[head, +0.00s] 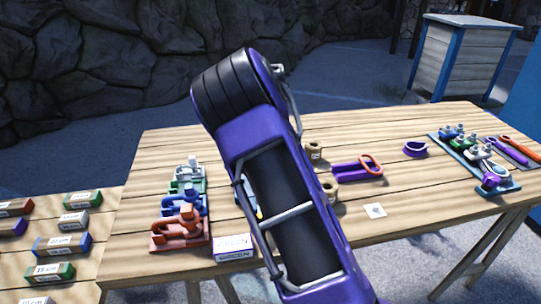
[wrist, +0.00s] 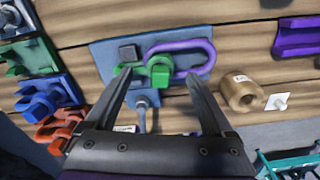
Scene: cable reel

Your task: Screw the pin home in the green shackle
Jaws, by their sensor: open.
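In the wrist view the green shackle (wrist: 130,71) lies on a blue plate (wrist: 105,52), with a rounded green knob (wrist: 160,73) at its right end. I cannot tell whether that knob is the pin's head or how deep a pin sits. A purple oval link (wrist: 205,45) runs through or against the shackle's right side. My gripper (wrist: 158,77) is open, its two fingers on either side of the shackle, with no clear contact. In the head view my arm hides the gripper and shackle; only a sliver of the blue plate shows (head: 243,195).
A grey-blue post (wrist: 144,102) stands by the plate's near edge. A tan spool (wrist: 241,93) is right of the gripper. Red (head: 180,232), blue and green holders stand left. A purple and orange link (head: 357,168) and a rack of shackles (head: 480,165) lie right on the table.

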